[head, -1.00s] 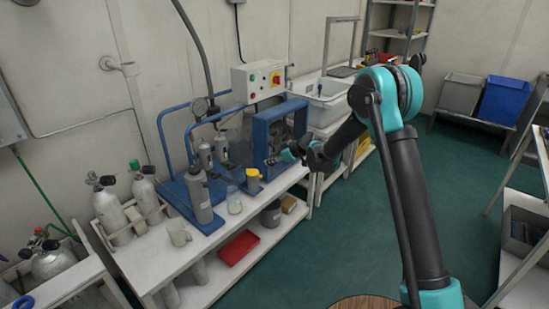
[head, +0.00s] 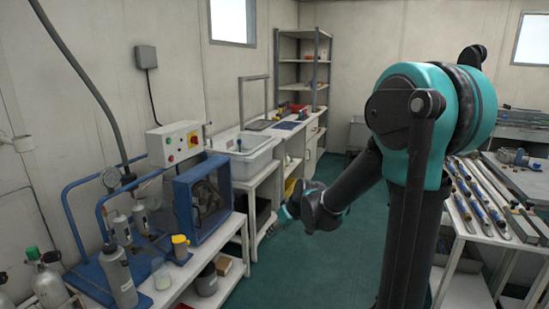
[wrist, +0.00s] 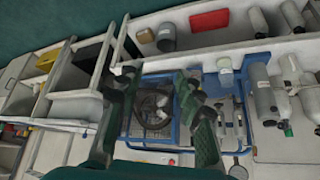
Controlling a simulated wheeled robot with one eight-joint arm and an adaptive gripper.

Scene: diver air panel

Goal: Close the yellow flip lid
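A small grey container with a yellow top (head: 180,240) stands at the front of the blue-framed unit on the white bench. The yellow part seems to stick up, but it is too small to tell how far the lid is open. My gripper (head: 278,218) is to the right of it, past the blue housing (head: 202,197), apart from both. In the wrist view my gripper (wrist: 157,80) is open with nothing between its fingers. The right finger partly covers the bench there, and I cannot make out the yellow lid.
A clear jar (head: 161,275) and a grey cylinder (head: 118,275) stand near the container. The green floor (head: 300,275) right of the bench is clear.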

